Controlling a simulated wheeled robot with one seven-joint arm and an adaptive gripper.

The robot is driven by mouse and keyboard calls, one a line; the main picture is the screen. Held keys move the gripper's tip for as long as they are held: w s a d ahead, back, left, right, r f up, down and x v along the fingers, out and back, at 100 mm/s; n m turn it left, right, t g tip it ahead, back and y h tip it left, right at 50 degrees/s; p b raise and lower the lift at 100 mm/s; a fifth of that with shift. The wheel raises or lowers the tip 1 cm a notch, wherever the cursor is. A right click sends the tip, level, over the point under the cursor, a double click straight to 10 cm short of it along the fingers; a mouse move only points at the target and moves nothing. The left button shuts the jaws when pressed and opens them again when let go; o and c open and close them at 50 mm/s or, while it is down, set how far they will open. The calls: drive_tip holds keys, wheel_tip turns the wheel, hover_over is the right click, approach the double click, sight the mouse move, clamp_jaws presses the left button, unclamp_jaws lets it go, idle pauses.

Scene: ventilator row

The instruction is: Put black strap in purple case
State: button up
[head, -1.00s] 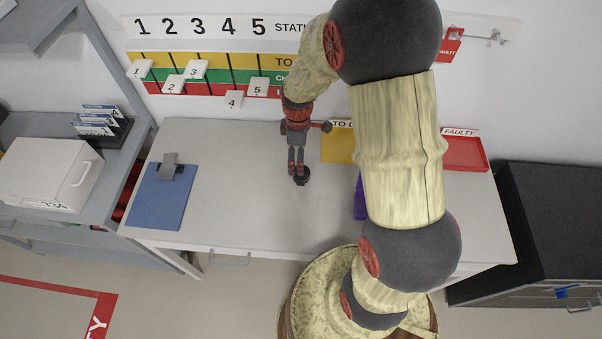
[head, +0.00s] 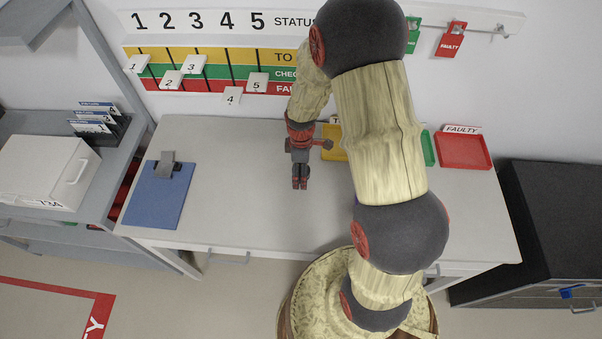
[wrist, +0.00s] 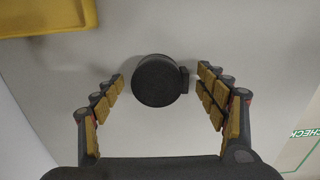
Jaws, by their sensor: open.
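The black strap (wrist: 157,80) is a round, dark coil with a small tab on its right side, lying on the grey table. My gripper (head: 300,187) points down over the table's middle. In the wrist view its two fingers stand apart, with the strap between and slightly beyond their tips; contact does not show. In the head view the strap cannot be made out behind the fingers. The purple case is not visible now; my arm covers the place where part of it showed earlier.
A yellow tray (head: 333,150), partly hidden by my arm, and a red tray (head: 464,152) stand at the table's back. A blue clipboard (head: 155,196) lies at the left. The table (head: 235,165) between clipboard and gripper is clear.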

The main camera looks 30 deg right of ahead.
drive_tip(key=shift+c, duration=0.6)
drive_tip(key=c, duration=1.3)
